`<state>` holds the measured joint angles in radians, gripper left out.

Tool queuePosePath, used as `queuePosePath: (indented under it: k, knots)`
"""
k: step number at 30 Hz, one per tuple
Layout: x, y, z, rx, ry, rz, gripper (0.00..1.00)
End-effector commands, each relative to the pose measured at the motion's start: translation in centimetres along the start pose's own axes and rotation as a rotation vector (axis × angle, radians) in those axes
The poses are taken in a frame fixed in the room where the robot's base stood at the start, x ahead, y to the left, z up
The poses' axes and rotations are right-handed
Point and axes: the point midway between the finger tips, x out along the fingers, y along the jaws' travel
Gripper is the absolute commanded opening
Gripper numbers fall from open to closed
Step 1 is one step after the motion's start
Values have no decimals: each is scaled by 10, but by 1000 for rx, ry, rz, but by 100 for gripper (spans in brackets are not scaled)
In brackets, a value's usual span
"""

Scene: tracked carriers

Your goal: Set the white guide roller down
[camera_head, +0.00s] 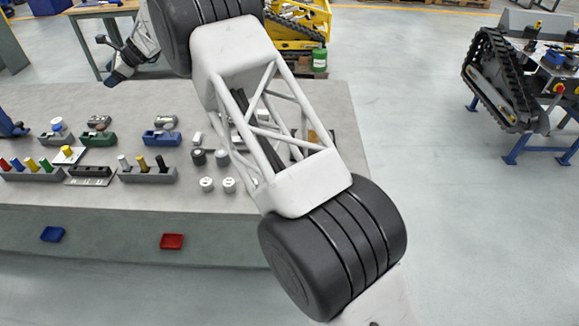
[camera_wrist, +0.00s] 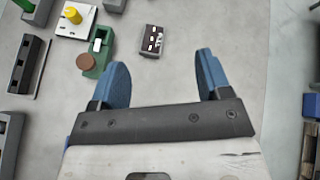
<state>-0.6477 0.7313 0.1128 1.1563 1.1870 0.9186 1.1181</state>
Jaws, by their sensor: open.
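The green carrier also shows in the head view (camera_head: 98,140). Several white round pieces (camera_head: 206,184) stand near the table's front right. I cannot tell for certain which is the guide roller.
A blue carrier (camera_head: 161,138) and a grey rack of pegs (camera_head: 147,175) stand on the table (camera_head: 130,202). A grey block with white marks (camera_wrist: 152,40) lies ahead of my fingers. My arm hides the table's right part.

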Motion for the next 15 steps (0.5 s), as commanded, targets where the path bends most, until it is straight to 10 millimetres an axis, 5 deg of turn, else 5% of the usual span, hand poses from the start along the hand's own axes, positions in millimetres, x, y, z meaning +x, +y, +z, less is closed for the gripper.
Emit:
queuePosePath:
  k: [15]
  knots:
    - [-187, 38, -1, -234, 166, -1, 71]
